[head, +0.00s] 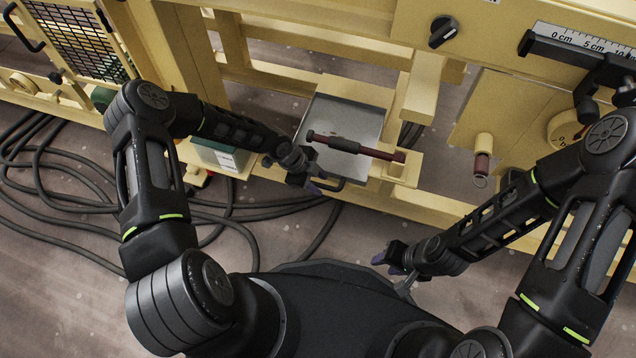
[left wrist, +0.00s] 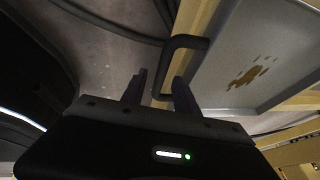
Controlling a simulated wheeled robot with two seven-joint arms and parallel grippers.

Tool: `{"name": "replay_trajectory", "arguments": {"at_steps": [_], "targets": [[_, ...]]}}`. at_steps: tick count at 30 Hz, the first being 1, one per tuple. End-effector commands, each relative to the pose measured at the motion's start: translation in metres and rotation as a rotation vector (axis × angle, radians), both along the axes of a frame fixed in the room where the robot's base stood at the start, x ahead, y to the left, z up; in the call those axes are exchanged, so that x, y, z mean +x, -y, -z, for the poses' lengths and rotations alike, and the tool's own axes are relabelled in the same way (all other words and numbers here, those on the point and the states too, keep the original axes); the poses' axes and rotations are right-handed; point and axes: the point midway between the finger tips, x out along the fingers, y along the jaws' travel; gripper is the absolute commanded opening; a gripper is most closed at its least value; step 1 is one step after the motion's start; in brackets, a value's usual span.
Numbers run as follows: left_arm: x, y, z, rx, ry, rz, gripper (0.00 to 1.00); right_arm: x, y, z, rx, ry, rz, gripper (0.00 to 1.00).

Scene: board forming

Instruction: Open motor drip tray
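The drip tray (head: 345,112) is a shallow grey metal tray set in the yellow machine frame, with a black U-shaped handle (head: 333,186) on its near edge. In the left wrist view the tray (left wrist: 285,50) has a brown stain inside. My left gripper (head: 314,188) is at the handle. Its two purple fingers (left wrist: 159,95) are apart, and the near part of the handle (left wrist: 187,42) lies between them; I cannot tell whether they touch it. My right gripper (head: 384,260) hangs away from the machine over the floor; its finger opening is too small to tell.
A dark red bar with a black sleeve (head: 345,145) crosses above the tray. Black cables (head: 85,195) lie on the floor at left. A box with a white label (head: 225,160) is left of the tray. Open floor (head: 330,235) lies in front of the frame.

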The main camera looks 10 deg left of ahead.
Motion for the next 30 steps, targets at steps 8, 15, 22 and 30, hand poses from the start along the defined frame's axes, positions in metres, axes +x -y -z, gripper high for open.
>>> {"name": "replay_trajectory", "arguments": {"at_steps": [8,15,22,30], "targets": [[0.0006,0.0003,0.0013,0.001,0.0,-0.001,0.36,0.0005,0.0004,0.0002,0.0,0.001,0.0,0.36],[0.0004,0.0002,0.0014,0.001,0.0,-0.001,0.17,0.0005,0.0003,0.0001,0.0,0.001,0.0,0.36],[0.0005,0.0002,0.0013,0.001,0.0,-0.001,0.0,0.0005,0.0003,0.0001,0.0,0.001,0.0,0.36],[0.0005,0.0002,0.0013,0.001,0.001,-0.001,0.0,0.0004,0.0002,0.0001,0.0,0.001,0.0,0.36]]}}
